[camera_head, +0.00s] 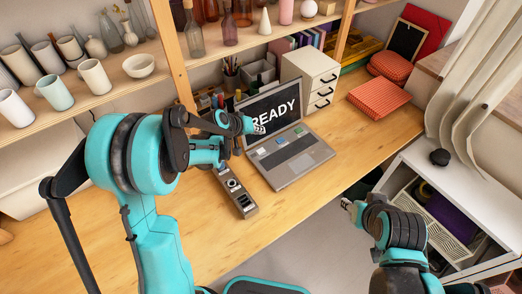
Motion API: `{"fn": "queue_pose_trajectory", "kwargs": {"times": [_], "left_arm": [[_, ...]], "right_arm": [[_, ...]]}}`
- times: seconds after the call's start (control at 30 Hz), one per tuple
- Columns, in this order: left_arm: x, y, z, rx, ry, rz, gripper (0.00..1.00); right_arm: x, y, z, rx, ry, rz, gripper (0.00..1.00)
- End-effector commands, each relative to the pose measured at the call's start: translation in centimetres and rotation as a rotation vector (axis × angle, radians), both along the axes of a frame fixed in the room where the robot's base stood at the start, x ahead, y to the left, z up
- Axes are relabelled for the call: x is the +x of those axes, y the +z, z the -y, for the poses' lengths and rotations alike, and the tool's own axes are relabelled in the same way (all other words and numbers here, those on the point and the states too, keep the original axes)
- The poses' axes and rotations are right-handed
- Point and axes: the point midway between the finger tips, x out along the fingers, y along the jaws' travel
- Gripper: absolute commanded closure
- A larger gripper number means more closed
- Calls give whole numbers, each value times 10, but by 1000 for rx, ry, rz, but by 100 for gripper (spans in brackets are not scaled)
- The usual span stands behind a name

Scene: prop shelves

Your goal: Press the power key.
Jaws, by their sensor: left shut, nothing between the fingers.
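A grey laptop (300,160) stands open on the wooden desk, its dark screen (275,108) showing the word READY. Several small coloured keys lie along the top of its keyboard; I cannot read which is the power key. My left gripper (259,129) is shut and empty, in front of the lower left of the screen and above the left end of the key row. It hides part of the screen; I cannot tell whether it touches anything. My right gripper (346,204) is beyond the desk's front edge, right of the laptop; its fingers are too small to judge.
A narrow grey device (236,191) with a round knob lies left of the laptop, below my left arm. A white drawer unit (312,80) stands behind the laptop, and red checked cloth (379,100) lies to its right. Shelves with vases and cups rise behind. The desk's right front is clear.

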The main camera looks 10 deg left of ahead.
Motion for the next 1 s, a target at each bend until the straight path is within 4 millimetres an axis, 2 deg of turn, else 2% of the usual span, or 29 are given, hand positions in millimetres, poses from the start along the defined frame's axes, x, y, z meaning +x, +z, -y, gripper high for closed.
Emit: {"fn": "queue_pose_trajectory", "kwargs": {"times": [0.27, 0.7, 1.0], "left_arm": [[0, -24, 0, 0, 0, 0, 100], [0, -83, 0, 0, 0, 0, 100], [0, -87, 0, 0, 0, 0, 100]], "right_arm": [[0, -18, 0, 0, 0, 0, 60], [0, -63, 0, 0, 0, 0, 60], [0, -66, 0, 0, 0, 0, 60]]}}
